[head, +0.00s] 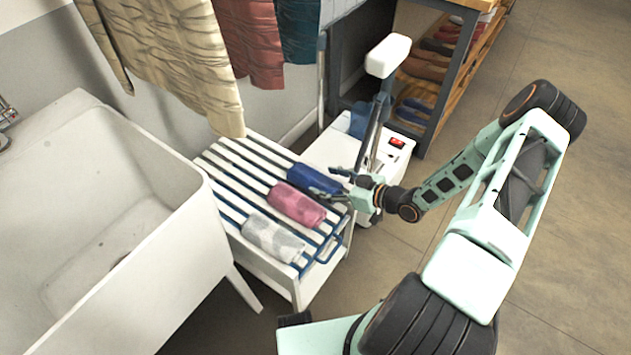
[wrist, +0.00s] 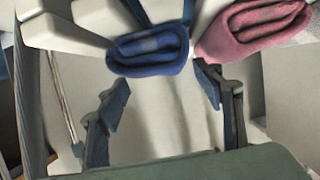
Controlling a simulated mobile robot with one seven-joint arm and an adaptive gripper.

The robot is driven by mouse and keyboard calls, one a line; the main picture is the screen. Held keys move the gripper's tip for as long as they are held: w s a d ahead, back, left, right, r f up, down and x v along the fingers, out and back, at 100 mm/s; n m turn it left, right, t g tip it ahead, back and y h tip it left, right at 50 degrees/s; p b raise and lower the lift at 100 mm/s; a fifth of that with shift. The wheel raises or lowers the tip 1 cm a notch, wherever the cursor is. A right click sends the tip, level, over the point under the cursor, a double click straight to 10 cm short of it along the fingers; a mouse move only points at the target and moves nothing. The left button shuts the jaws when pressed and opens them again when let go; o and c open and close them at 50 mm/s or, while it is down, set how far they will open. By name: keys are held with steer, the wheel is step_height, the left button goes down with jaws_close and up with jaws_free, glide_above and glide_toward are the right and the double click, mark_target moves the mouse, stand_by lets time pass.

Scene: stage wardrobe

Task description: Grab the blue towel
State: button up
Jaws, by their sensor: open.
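The blue towel (head: 313,178) is rolled and lies on a white slatted bench (head: 310,288), at the far end of a row of towels. My gripper (head: 330,183) is open at the right end of this towel. In the wrist view the blue towel's rolled end (wrist: 148,50) is just beyond the two spread fingertips of my gripper (wrist: 163,90), nothing between them. Whether a finger touches the towel I cannot tell.
A pink towel (head: 296,205) lies close beside the blue one, and a grey-white towel (head: 272,238) beyond it. A white steamer-like unit (head: 397,143) with a pole stands behind the gripper. A sink (head: 110,215) is left; garments (head: 185,55) hang above.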

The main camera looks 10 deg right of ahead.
mark_target(321, 179)
steer(key=x, duration=0.4)
steer(key=shift+f+b, duration=0.1)
steer(key=shift+b, duration=0.2)
steer(key=c, duration=0.8)
